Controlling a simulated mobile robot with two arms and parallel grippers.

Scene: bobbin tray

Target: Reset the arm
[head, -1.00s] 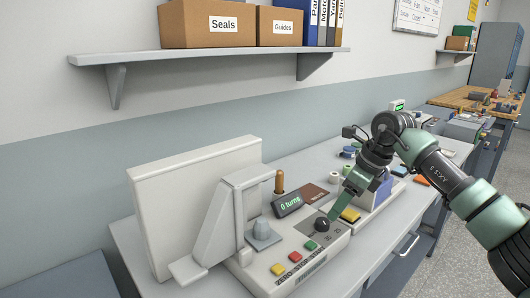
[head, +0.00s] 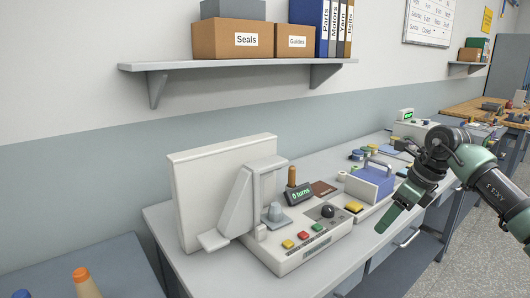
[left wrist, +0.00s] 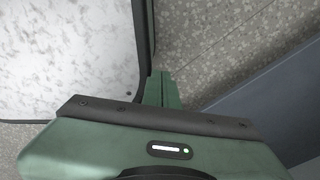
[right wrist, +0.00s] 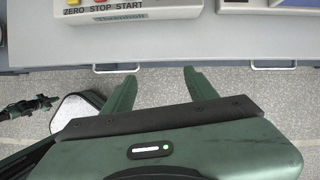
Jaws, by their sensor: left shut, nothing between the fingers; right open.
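My right gripper (head: 388,218) hangs in front of the bench's front edge, to the right of the winding machine, apart from it and empty. In the right wrist view its two fingers (right wrist: 158,82) are spread, with floor and the bench front between and beyond them. My left gripper is outside the head view. In the left wrist view its fingers (left wrist: 162,88) are together over the speckled floor, with nothing between them.
The winding machine (head: 300,255) with a "0 turns" display, coloured buttons and a black knob (head: 327,211) stands on the bench. A blue box with a handle (head: 370,182) sits right of it. Drawer handles (right wrist: 273,67) stick out below the bench edge.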

